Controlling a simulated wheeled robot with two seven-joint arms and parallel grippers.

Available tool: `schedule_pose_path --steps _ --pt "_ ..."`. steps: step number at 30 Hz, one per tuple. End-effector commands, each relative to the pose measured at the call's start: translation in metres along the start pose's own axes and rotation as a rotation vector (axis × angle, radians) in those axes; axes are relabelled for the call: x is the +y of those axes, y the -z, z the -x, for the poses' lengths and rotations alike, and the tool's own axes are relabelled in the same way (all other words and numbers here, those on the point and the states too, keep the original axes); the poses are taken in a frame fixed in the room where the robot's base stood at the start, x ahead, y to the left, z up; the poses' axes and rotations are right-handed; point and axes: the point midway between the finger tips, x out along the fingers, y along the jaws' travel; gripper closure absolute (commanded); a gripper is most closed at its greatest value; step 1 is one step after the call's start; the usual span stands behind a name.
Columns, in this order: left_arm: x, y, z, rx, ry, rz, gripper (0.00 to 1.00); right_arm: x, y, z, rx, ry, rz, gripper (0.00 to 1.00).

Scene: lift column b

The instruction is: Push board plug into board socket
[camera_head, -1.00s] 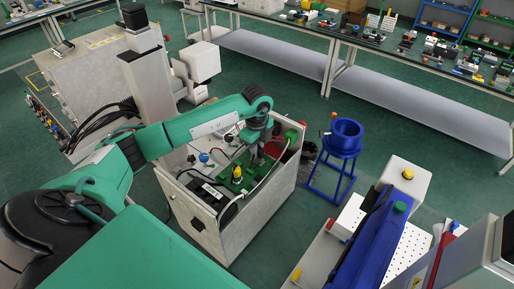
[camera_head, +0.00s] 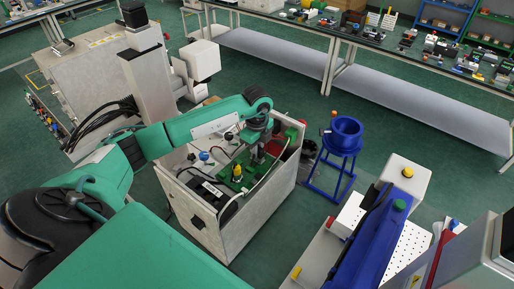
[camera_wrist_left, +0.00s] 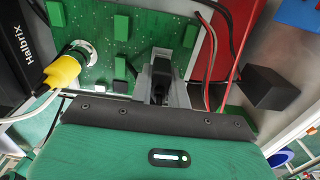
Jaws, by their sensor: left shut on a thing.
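The green board (camera_wrist_left: 115,50) lies inside an open grey cabinet (camera_head: 252,215); it also shows in the head view (camera_head: 232,180). My left gripper (camera_wrist_left: 162,72) reaches down over the board. Its fingers are shut on a dark plug-like piece (camera_wrist_left: 161,78), mostly hidden between them. I cannot tell whether this piece touches the board or sits in a socket, as the fingers hide its far end. A yellow plug (camera_wrist_left: 62,72) with a pale cable sits in a round metal fitting at the board's left side. My right gripper is not in view.
A red block (camera_wrist_left: 203,45), dark and red wires and a black block (camera_wrist_left: 271,88) are close on the right. Cabinet walls surround the gripper. A blue stand (camera_head: 340,150) is outside.

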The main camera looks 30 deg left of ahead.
Motion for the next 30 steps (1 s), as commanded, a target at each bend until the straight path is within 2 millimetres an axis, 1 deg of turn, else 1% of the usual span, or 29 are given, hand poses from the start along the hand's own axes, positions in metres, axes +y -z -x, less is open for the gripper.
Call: schedule_pose_path --steps 12,13,16,26,29,30 --pt "0.001 0.0 -0.004 0.0 -0.002 -0.001 1.0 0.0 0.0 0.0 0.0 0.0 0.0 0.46" --pt "0.001 0.0 -0.003 0.0 -0.002 -0.001 0.77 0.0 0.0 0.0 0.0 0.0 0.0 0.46" --pt "0.001 0.0 -0.003 0.0 -0.002 -0.001 0.57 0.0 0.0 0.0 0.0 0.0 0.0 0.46" --pt "0.0 0.0 -0.001 0.0 -0.001 0.0 0.57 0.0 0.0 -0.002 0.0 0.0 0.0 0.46" --pt "-0.001 0.0 0.006 0.0 0.001 -0.001 0.57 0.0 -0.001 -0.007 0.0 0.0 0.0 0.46" --pt "-0.001 0.0 0.011 0.0 0.003 -0.001 0.57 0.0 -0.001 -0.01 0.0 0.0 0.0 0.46"
